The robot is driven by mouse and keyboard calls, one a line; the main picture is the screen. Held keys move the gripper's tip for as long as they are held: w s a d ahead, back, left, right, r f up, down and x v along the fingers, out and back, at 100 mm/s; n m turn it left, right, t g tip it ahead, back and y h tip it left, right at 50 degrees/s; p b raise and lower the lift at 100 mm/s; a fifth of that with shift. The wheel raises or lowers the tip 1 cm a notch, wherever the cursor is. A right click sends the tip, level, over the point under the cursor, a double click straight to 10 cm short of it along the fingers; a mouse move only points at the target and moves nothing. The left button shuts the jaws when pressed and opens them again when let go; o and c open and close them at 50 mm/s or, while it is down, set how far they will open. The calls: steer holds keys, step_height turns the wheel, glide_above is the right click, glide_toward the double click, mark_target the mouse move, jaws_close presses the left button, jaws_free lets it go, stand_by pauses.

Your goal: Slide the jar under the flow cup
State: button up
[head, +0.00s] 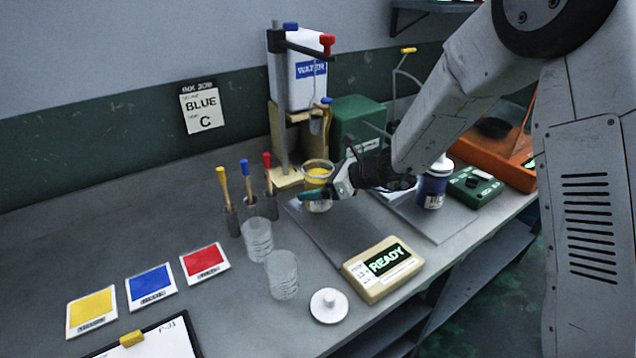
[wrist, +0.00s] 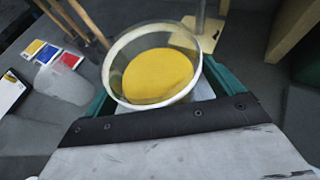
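The jar (head: 318,172) is clear and holds yellow ink. It stands upright on the bench in front of the stand, and its round rim and ink fill the middle of the wrist view (wrist: 155,75). My gripper (head: 318,196) is low at the jar, its teal fingers on either side of it. Whether both fingers press on the glass is unclear; a pale strip shows by the right finger in the wrist view. The flow cup appears to be the small grey cup (head: 316,125) hanging on the stand, above and behind the jar.
The stand with the white water tank (head: 306,72) and its wooden base (head: 286,179) is just behind the jar. Brushes in holders (head: 248,205) stand to the left. Clear cups (head: 282,275) and a READY device (head: 384,268) are in front. A blue-and-white bottle (head: 433,187) stands right.

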steer(key=shift+d, duration=0.15)
steer(key=s+d+r+n+g+h, duration=0.1)
steer(key=s+d+r+n, duration=0.3)
steer(key=s+r, duration=0.15)
steer(key=s+d+r+n+g, duration=0.2)
steer(key=s+d+r+n, duration=0.15)
steer(key=s, duration=0.35)
steer(key=s+d+r+n+g+h, duration=0.1)
steer(key=s+d+r+n, duration=0.2)
steer(key=s+r+n, duration=0.3)
steer(key=s+d+r+n+h, duration=0.1)
steer(key=s+d+n+h, duration=0.8)
steer(key=s+d, duration=0.7)
steer(key=s, duration=0.3)
steer(key=shift+s+d+t+h, duration=0.3)
steer(key=shift+s+d+h, duration=0.1)
